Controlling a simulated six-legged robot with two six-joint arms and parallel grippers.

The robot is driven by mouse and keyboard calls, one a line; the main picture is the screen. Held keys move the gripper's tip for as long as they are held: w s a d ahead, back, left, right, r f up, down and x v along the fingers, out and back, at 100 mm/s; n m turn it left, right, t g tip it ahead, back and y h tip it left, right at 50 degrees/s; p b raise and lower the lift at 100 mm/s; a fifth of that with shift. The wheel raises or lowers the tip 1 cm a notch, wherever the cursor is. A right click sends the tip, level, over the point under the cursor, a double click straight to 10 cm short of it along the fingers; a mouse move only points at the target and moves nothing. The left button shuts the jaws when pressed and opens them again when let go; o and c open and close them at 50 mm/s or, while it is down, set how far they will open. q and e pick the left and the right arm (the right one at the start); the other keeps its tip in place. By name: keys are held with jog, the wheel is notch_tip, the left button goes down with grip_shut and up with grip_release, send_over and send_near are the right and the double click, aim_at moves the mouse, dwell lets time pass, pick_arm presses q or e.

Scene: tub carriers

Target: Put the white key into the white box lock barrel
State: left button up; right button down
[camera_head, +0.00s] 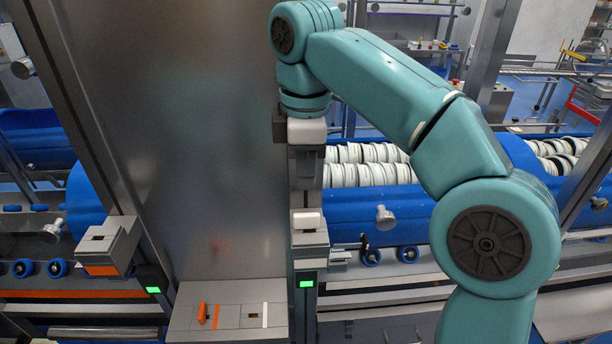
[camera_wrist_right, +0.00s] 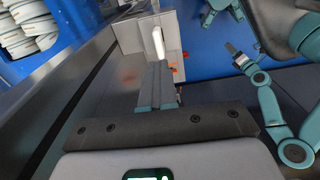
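The white key (camera_head: 308,219) sits at the top of the grey lock box (camera_head: 310,240) on the right-hand post, above a green light. How deep it sits in the barrel is hidden. My right gripper (camera_head: 306,186) points down just above the key, apparently with a small gap. In the right wrist view the key (camera_wrist_right: 158,42) shows just beyond the fingertips of the gripper (camera_wrist_right: 157,66). The fingers look close together, but whether they are shut is unclear. My left gripper (camera_wrist_right: 232,48) shows small in the wrist view, away from the lock; its fingers cannot be made out.
A grey tray (camera_head: 185,325) below holds an orange key (camera_head: 203,312), and the slot beside the white stripe looks empty. Another lock box (camera_head: 108,244) with an orange stripe stands at left. A tall metal panel (camera_head: 215,150) fills the middle. Blue tubs (camera_head: 400,215) stand behind.

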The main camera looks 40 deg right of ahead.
jog(key=c, duration=1.9)
grip_release()
jog(key=shift+s, duration=0.15)
jog(key=o, duration=1.5)
